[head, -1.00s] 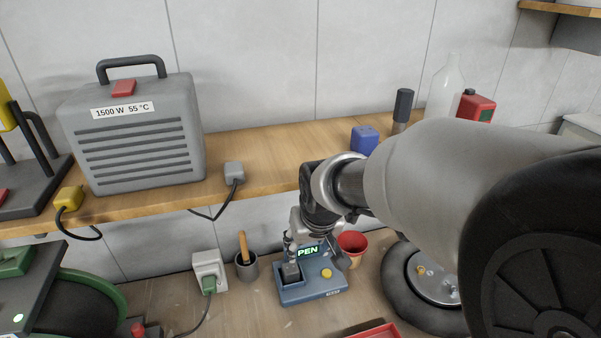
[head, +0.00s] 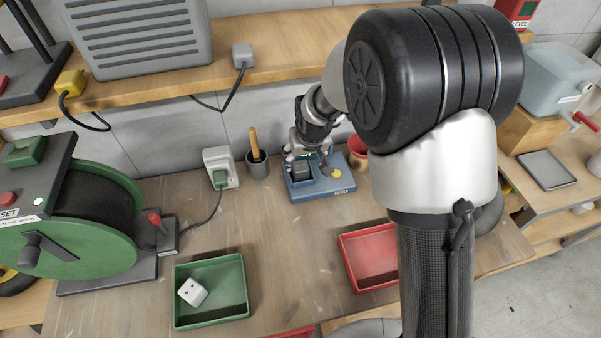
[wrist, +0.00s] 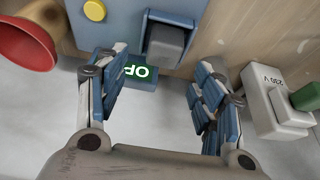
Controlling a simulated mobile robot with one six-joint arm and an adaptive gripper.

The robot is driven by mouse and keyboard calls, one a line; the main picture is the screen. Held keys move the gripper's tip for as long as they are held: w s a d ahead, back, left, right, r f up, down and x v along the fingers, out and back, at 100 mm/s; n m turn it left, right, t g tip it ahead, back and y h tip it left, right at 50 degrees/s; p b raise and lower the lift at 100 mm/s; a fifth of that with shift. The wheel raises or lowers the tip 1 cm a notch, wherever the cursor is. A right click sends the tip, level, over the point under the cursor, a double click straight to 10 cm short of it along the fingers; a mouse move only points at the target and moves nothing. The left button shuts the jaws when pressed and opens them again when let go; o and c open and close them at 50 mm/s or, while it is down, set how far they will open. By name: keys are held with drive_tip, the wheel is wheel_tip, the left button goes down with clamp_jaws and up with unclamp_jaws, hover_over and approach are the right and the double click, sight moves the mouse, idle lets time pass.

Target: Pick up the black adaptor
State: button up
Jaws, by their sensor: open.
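The black adaptor (head: 301,171) is a dark block seated in the recess of a blue tester box (head: 339,185) on the bench. In the wrist view the adaptor (wrist: 166,43) shows as a dark grey block framed by the blue slot. My gripper (head: 308,158) is open and empty at the box's back edge. In the wrist view its two fingers (wrist: 155,72) are spread, with the adaptor beyond them, between their lines. I cannot tell whether a finger touches the box.
Green (head: 212,309) and red (head: 371,257) trays lie in front. A shelf hangs behind.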

sight(301, 166)
drive_tip(key=b+x, duration=0.1)
drive_tip(key=x, duration=0.4)
drive_tip(key=shift+s+a+f+b, duration=0.1)
drive_tip(key=shift+a+f+b, duration=0.1)
drive_tip(key=shift+f+b, duration=0.25)
drive_tip(key=shift+r, duration=0.1)
drive_tip(key=c, duration=1.2)
drive_tip(key=shift+r, duration=0.1)
drive_tip(key=shift+c, duration=0.2)
